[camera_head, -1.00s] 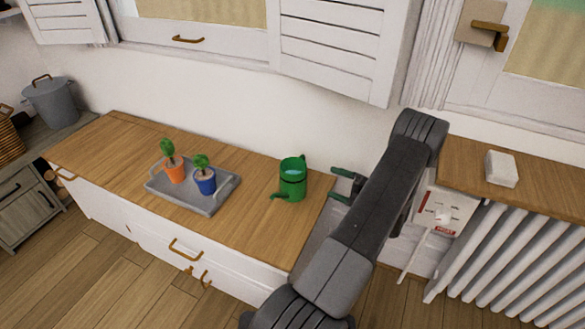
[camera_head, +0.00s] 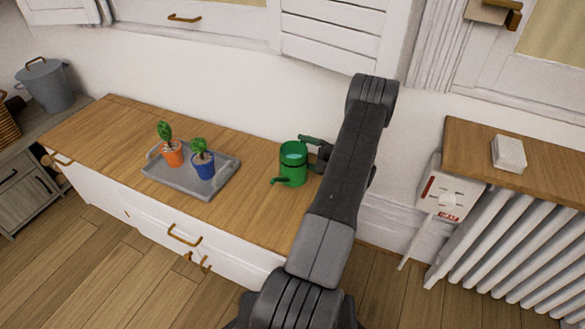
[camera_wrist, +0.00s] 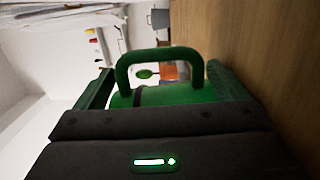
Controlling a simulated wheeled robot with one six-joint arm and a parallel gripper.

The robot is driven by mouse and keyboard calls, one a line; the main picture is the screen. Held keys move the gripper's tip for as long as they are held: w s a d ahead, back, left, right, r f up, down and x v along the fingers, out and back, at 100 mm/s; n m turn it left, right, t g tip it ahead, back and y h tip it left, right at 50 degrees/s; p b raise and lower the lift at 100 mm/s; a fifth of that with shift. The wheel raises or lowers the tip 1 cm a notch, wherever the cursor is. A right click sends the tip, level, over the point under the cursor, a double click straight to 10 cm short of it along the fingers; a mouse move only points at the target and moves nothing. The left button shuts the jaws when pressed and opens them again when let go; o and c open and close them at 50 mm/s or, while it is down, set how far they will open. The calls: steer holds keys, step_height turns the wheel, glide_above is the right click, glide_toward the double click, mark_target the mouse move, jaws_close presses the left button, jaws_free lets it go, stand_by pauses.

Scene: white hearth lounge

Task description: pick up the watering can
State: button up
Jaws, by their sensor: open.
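The green watering can (camera_head: 291,166) stands upright on the wooden cabinet top, near its right end, with its spout toward the lower left. In the wrist view its green handle (camera_wrist: 160,54) arches up between my two green fingers, and its body (camera_wrist: 175,95) shows behind. My gripper (camera_head: 310,150) is open at the can's right side, with one finger seen at the can's upper right edge; the other finger is hidden in the head view. In the wrist view the fingers of my gripper (camera_wrist: 162,88) lie on either side of the handle, apart from it.
A grey tray (camera_head: 190,187) left of the can holds an orange pot (camera_head: 172,154) and a blue pot (camera_head: 203,165) with plants. The wooden cabinet top (camera_head: 245,215) is otherwise clear. A wall stands behind, and a radiator (camera_head: 510,240) is at the right.

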steer(key=shift+x, duration=0.8)
steer(key=c, duration=1.2)
steer(key=shift+c, duration=0.5)
steer(key=shift+r, duration=0.15)
